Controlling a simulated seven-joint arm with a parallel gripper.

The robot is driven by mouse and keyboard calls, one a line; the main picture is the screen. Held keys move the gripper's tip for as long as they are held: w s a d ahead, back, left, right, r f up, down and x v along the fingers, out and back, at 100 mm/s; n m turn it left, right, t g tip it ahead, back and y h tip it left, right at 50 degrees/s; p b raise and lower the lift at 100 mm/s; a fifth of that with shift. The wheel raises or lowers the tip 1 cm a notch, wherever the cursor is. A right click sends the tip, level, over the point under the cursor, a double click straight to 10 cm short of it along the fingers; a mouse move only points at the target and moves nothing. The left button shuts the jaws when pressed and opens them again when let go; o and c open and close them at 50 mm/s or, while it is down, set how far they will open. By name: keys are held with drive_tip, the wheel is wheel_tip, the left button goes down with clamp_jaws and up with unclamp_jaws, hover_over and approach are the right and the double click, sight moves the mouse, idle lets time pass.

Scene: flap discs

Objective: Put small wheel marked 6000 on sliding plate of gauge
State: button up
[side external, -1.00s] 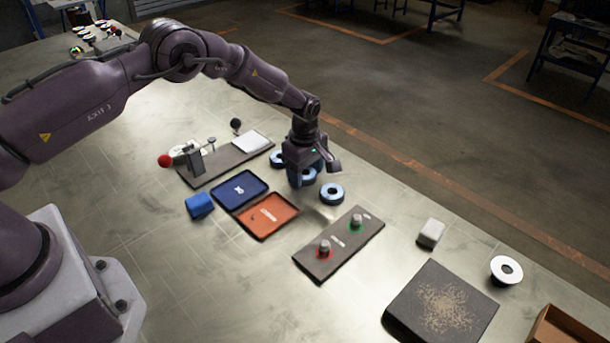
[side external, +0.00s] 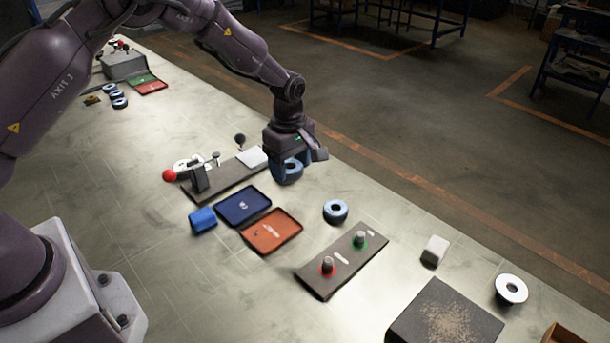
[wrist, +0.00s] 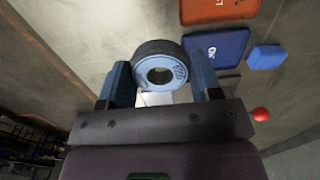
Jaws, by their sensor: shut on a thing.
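My gripper (side external: 288,174) is shut on a small wheel (side external: 292,167), dark-sided with a light blue face and a centre hole. In the wrist view the held wheel (wrist: 161,50) sits between the two blue fingers; its face carries small print that I cannot read. The gauge (side external: 222,182) is a dark base with a red-knobbed lever at left and a pale sliding plate (side external: 252,157) at its right end. The gripper and wheel are just right of that plate; the plate is partly hidden behind the wheel in the wrist view.
Another small wheel (side external: 336,210) lies on the table to the right. A white block (side external: 435,250) and white-faced disc (side external: 511,289) lie farther right.

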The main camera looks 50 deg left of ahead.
drive_tip(key=s+r, duration=0.3)
drive_tip(key=s, duration=0.5)
drive_tip(key=n, duration=0.4)
hover_over(254, 156)
drive_tip(key=s+d, duration=0.4)
drive_tip(key=s, duration=0.1)
wheel_tip(254, 156, down, 6)
drive_tip(key=shift+d+f, duration=0.1)
drive_tip(key=shift+d, duration=0.05)
drive_tip(key=w+a, duration=0.2)
drive_tip(key=a, duration=0.1)
drive_tip(key=shift+w+a+f, duration=0.2)
drive_tip(key=shift+w+a, duration=0.1)
drive_tip(key=w+r, duration=0.2)
drive_tip(key=shift+w+a+n, duration=0.3)
drive_tip(key=shift+a+n, duration=0.1)
drive_tip(key=shift+s+d+f, duration=0.1)
drive_tip(key=shift+s+f, duration=0.05)
drive_tip(key=shift+f, duration=2.1)
drive_tip(key=shift+f, duration=0.15)
drive_tip(key=shift+f, duration=0.5)
